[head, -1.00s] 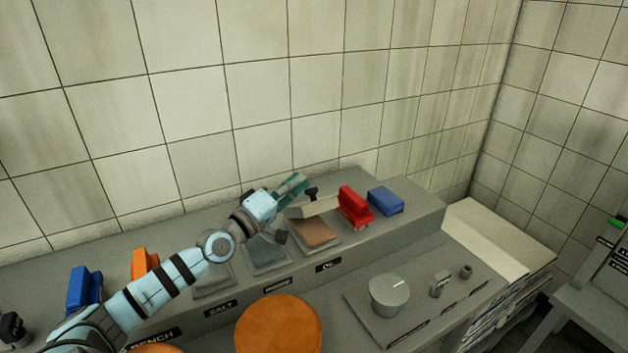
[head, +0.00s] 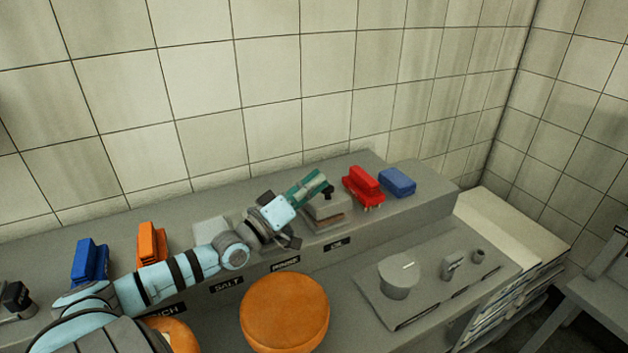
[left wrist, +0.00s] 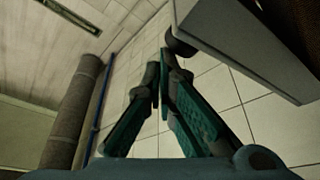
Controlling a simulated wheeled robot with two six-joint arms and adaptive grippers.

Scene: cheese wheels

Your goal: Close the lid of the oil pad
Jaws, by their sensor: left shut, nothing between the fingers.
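The oil pad (head: 331,222) sits on the grey raised shelf above the OIL label, with only a brown strip showing under its lid. The grey lid (head: 325,209) is low over the pad and slightly tilted, with a gap at the front; its dark knob (head: 328,192) is on top. My left gripper (head: 316,180), with green fingers, is shut and empty beside the knob, above the lid's back. I cannot tell whether it touches. In the left wrist view the shut fingers (left wrist: 160,65) are close to the lid's slab (left wrist: 255,50). My right gripper is out of view.
A red block (head: 363,184) and a blue block (head: 398,182) stand right of the pad. A lower panel holds a grey knob (head: 399,279). An orange cheese wheel (head: 285,312) lies in front. The tiled wall is close behind.

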